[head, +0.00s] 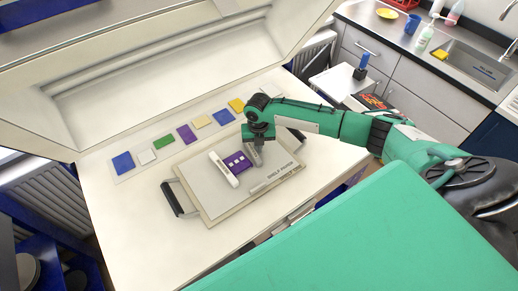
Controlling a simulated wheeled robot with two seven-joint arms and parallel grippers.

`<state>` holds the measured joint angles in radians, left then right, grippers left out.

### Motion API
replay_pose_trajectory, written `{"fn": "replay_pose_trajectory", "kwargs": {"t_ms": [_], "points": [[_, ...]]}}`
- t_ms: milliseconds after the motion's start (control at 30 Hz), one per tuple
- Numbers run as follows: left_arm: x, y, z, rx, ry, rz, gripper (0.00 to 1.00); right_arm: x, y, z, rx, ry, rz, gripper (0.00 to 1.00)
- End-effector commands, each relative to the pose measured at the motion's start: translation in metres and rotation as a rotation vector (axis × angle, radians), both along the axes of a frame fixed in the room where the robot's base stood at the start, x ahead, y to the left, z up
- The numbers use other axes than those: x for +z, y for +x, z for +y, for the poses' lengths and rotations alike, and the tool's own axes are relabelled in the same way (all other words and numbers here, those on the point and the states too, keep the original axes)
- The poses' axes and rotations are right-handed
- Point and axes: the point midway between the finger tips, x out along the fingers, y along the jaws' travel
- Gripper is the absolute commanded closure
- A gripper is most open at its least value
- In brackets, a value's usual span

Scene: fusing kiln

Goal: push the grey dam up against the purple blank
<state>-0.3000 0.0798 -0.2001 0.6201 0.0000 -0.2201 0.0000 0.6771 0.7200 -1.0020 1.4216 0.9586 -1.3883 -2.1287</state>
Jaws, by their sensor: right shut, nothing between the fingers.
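The purple blank (240,164), with small pale squares on it, lies on the pale kiln shelf (205,195). A grey bar, which looks like the grey dam (254,156), lies just right of the blank. A narrow gap seems to show between them, but I cannot tell for sure. A white bar (222,169) lies along the blank's left side. My right gripper (258,145) is shut and empty, pointing down over the far end of the grey bar. Its fingertips are partly hidden, so contact with the bar is unclear. My left gripper is out of view.
The shelf has a dark handle (173,198) at the left. A row of coloured glass squares (186,134) lies behind it. The raised kiln lid (150,70) overhangs the back.

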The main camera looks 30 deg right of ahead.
Motion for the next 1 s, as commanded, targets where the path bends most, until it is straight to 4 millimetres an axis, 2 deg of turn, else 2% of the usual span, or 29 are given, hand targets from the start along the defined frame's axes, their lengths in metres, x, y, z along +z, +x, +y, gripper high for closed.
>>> {"fn": "replay_pose_trajectory", "kwargs": {"t_ms": [1000], "points": [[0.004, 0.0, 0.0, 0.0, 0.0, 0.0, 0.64, 0.0, -0.001, 0.012, 0.001, 0.0, 0.0, 1.0]]}}
